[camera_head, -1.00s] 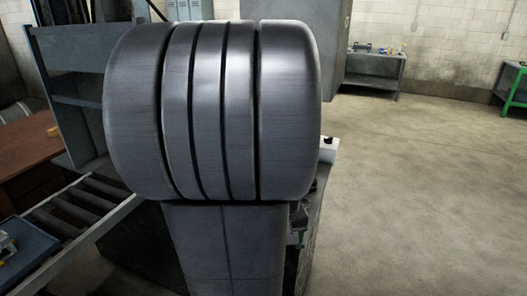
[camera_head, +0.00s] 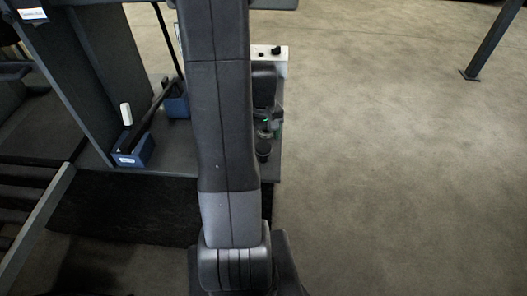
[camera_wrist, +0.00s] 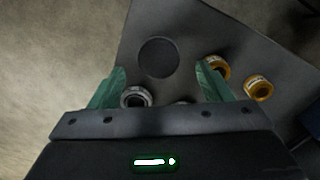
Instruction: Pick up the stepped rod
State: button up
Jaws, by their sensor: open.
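My gripper (camera_wrist: 163,84) is open, with its two green fingers spread apart and pointing down over a grey work surface. A grey, round, ring-topped part (camera_wrist: 135,97) shows beside the left finger, partly cut off by the gripper body. A sliver of another round part shows between the fingers, mostly hidden. I cannot tell whether either is the stepped rod. In the head view my arm covers much of the bench, and a dark round part (camera_head: 263,148) stands just below my gripper's green light. Nothing is visibly held.
Two brass-coloured rings (camera_wrist: 217,67) (camera_wrist: 258,88) lie by the right finger. A dark disc or hole (camera_wrist: 158,57) lies ahead. In the head view, a blue bin (camera_head: 135,152) sits left of my arm, another blue bin (camera_head: 176,106) behind it. Open floor lies right.

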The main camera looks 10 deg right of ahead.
aim_at(263, 146)
jog(key=shift+d+f+p, duration=0.1)
jog(key=shift+f+p, duration=0.5)
jog(key=shift+f, duration=3)
jog(key=c, duration=1.1)
jog(key=shift+o, duration=0.2)
jog(key=shift+r, duration=0.1)
